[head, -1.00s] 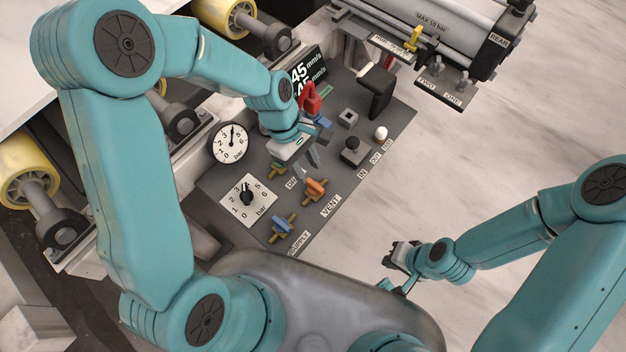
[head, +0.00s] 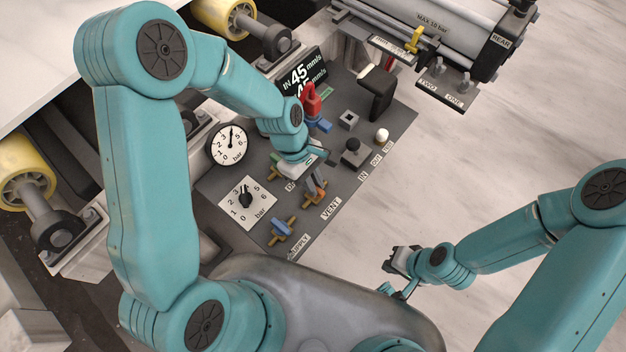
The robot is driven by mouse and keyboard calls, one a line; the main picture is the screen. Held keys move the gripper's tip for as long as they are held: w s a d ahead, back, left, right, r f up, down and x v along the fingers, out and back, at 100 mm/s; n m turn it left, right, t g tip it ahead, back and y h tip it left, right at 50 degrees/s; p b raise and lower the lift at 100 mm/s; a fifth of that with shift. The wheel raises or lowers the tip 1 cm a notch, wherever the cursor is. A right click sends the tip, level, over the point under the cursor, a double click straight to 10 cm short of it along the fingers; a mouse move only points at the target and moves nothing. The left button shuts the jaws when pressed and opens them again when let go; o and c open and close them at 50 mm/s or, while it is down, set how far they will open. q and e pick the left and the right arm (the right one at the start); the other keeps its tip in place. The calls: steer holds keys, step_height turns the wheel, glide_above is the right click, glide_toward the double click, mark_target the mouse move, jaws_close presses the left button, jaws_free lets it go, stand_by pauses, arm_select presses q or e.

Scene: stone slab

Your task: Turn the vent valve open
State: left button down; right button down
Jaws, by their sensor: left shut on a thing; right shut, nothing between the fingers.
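The vent valve (head: 314,194) is an orange-brown handle on the dark control panel (head: 372,127), beside the VENT label (head: 331,208). My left gripper (head: 314,184) has come down over it from above, shut on the orange handle. The fingers and wrist hide the upper part of the handle. My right gripper (head: 390,262) is shut and empty, off the panel to the lower right, over the pale floor.
A blue supply valve (head: 281,227) sits close below left of the vent valve. A red-handled valve (head: 311,104), a black knob (head: 353,150), a white button (head: 382,134), a gauge (head: 228,145) and a bar dial (head: 246,201) share the panel. A display (head: 303,75) stands behind.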

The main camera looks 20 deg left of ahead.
arm_select(q)
steer(key=shift+w+m, duration=0.1)
steer(key=shift+m, duration=0.3)
steer(key=m+g+p, duration=0.1)
steer(key=m, duration=0.1)
steer(key=shift+m+y, duration=0.3)
steer(key=shift+m, duration=0.1)
steer(key=m, duration=0.2)
steer(key=m+g+y, duration=0.1)
steer(key=m, duration=0.1)
steer(key=shift+w+d+m, duration=0.1)
steer(key=shift+w+m, duration=0.05)
steer(key=shift+m, duration=0.15)
steer(key=m+y, duration=0.1)
steer(key=m, duration=0.1)
steer(key=m+y, duration=0.1)
steer(key=m, duration=0.1)
steer(key=shift+d+g, duration=0.15)
steer(key=shift+g, duration=0.25)
steer(key=m+y, duration=0.2)
steer(key=m, duration=0.3)
steer(key=shift+d+m, duration=0.1)
steer(key=shift+m, duration=0.2)
steer(key=c, duration=1.1)
jaws_free()
